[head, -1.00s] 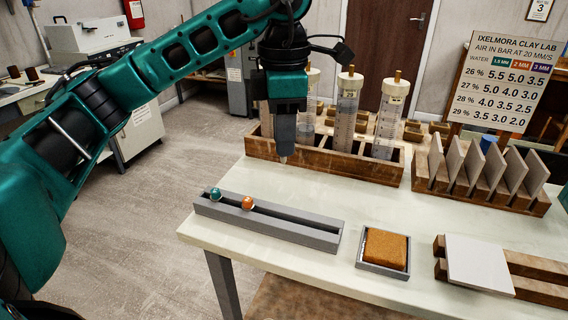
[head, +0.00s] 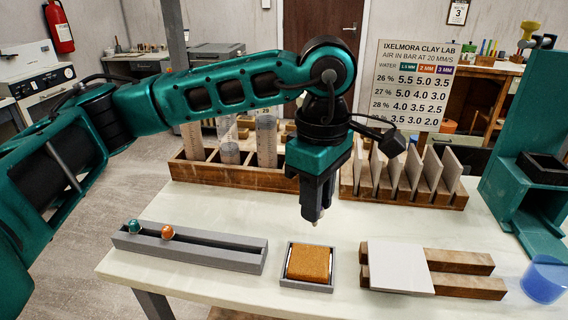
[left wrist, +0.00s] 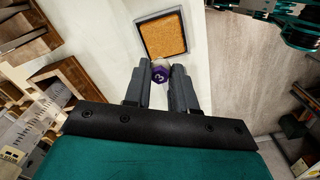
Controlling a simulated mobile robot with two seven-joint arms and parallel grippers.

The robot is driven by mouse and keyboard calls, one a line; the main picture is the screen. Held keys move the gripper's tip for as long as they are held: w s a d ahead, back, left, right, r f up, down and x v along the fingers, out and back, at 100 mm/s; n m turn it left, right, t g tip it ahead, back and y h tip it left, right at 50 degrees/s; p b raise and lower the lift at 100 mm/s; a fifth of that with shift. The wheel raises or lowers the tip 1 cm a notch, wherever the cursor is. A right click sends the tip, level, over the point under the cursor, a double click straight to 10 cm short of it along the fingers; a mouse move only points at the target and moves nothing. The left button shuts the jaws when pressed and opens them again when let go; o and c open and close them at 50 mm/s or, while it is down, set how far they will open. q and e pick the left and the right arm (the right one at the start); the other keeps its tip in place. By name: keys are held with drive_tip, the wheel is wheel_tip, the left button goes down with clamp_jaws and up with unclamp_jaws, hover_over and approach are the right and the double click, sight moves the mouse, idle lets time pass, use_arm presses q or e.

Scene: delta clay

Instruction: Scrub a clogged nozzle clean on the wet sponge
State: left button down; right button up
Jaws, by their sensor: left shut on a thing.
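My left gripper (head: 315,210) is shut on a small nozzle, whose pale tip (head: 316,221) points down in the head view. In the left wrist view the nozzle (left wrist: 160,74) is purple, marked 3, and sits between the fingertips. The orange-brown sponge (head: 309,262) lies in a grey tray (head: 306,287) on the table. The nozzle is above the table by the sponge's back edge, apart from it. The sponge (left wrist: 164,37) also shows beyond the nozzle in the left wrist view. My right gripper is not seen.
A grey slotted rack (head: 190,254) left of the sponge holds a teal nozzle (head: 134,227) and an orange nozzle (head: 167,233). A white tile (head: 400,268) rests on wooden bars to the right. Wooden racks with syringes and slabs stand behind. A blue cup (head: 544,279) stands far right.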

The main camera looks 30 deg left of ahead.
use_arm(q)
drive_tip(key=shift+m, duration=0.6)
drive_tip(key=shift+d+f+b, duration=0.25)
drive_tip(key=shift+f+b, duration=0.25)
drive_tip(key=shift+f, duration=0.65)
drive_tip(key=shift+d+f+b, duration=0.3)
drive_tip(key=shift+f+b, duration=0.25)
drive_tip(key=shift+f, duration=0.55)
drive_tip(key=shift+d+f+b, duration=0.25)
drive_tip(key=shift+f+b, duration=0.25)
drive_tip(key=shift+f, duration=1.1)
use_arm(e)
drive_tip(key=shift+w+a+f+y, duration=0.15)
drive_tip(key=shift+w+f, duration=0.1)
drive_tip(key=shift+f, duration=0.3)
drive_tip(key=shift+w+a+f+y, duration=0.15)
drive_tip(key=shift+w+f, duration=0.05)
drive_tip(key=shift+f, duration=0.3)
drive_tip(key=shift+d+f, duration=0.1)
